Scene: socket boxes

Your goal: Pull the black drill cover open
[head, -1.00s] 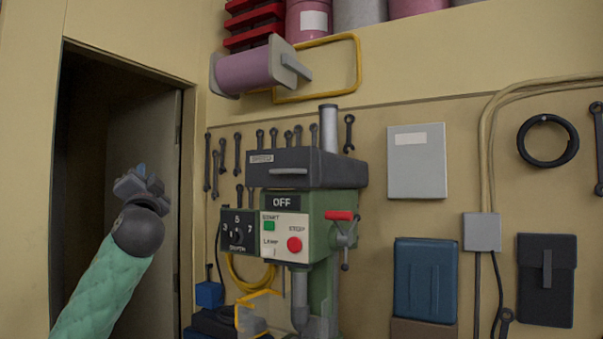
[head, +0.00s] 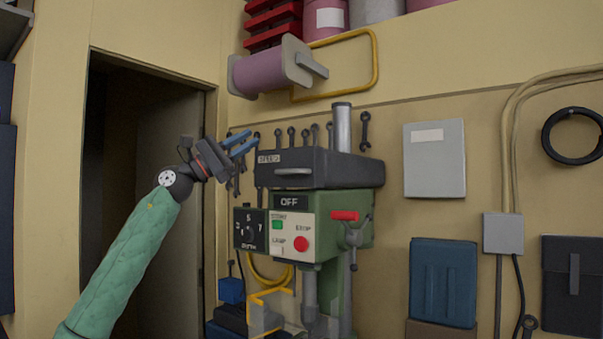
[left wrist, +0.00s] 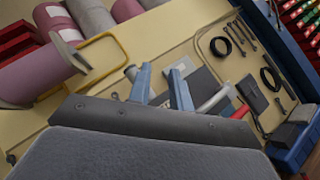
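The black drill cover (head: 335,168) sits on top of the green drill press, with a grey handle (head: 293,171) on its front face. It looks closed. My left gripper (head: 244,143) is in the head view just left of the cover and a little above its handle, apart from it in the picture. Its blue fingers are spread and nothing shows between them. In the left wrist view the fingers (left wrist: 160,84) also stand apart. The cover is hard to make out there. My right gripper is in neither view.
A purple spool (head: 262,74) and a yellow wall frame (head: 375,62) are above. Wrenches hang behind. A grey box (head: 434,160) is on the wall at right. A doorway opens at left.

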